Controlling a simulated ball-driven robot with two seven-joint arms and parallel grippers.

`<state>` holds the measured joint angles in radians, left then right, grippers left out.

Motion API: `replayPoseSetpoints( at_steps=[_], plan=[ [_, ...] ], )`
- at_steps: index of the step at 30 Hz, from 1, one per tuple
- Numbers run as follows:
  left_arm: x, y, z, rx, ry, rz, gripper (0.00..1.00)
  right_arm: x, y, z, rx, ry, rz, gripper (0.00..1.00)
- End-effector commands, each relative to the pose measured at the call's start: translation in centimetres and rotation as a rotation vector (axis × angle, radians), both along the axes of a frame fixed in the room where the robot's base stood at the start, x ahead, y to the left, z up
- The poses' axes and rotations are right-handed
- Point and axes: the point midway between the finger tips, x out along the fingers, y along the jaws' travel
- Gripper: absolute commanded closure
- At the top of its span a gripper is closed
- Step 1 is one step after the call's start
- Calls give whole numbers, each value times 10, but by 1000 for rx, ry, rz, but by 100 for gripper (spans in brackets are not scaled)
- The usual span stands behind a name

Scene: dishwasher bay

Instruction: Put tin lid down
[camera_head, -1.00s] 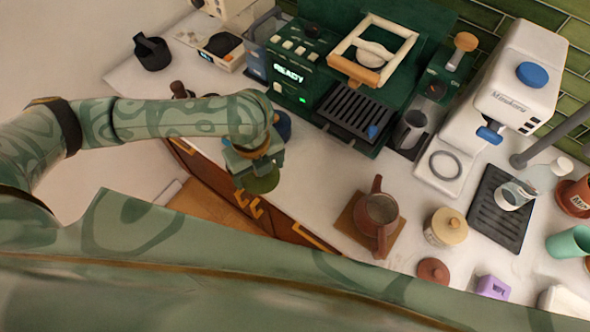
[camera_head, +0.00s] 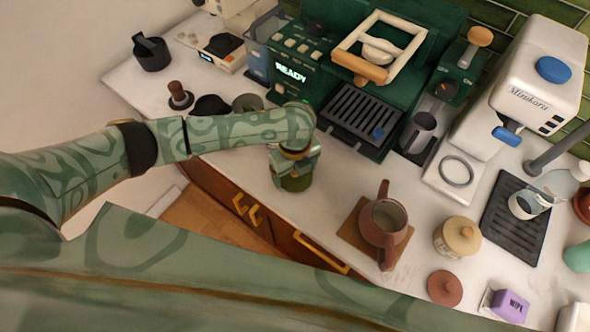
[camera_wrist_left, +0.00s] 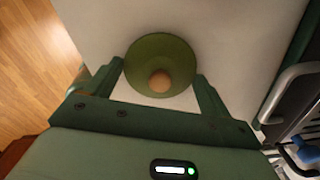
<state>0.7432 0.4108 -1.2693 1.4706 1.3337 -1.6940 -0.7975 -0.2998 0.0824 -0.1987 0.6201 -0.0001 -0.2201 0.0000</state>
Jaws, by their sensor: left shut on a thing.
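The tin lid is a round green disc with a light wooden knob; it shows in the left wrist view (camera_wrist_left: 148,48) between the fingers, over the white counter. My left gripper (camera_wrist_left: 159,72) is shut on it, one finger at each side. In the head view the left gripper (camera_head: 293,172) is near the counter's front edge, left of the red-brown teapot, and the green lid (camera_head: 293,184) shows below it. Whether the lid touches the counter is hard to tell. My right gripper is in neither view.
The teapot (camera_head: 385,222) stands on a brown mat, with a cream lidded jar (camera_head: 458,238) to its right. The green espresso machine (camera_head: 297,60) is behind the gripper. A tamper (camera_head: 180,96) and dark cups stand at the left. White counter (camera_head: 335,175) is bare between gripper and teapot.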

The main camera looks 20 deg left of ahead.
Motion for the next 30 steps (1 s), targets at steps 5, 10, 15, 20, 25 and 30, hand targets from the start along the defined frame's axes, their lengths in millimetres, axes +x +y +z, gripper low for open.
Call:
replayPoseSetpoints(
  at_steps=[5,10,15,20,25,30],
  plan=[
    [0,0,-3,0,0,1,39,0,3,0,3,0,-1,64],
    [0,0,-2,0,0,1,0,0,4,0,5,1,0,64],
    [0,0,0,0,0,0,0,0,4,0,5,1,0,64],
    [1,0,23,-1,-4,0,0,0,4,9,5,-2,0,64],
    [1,0,65,-1,-4,-1,0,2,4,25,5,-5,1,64],
    [0,0,100,1,-2,-1,0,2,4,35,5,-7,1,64]
  ],
)
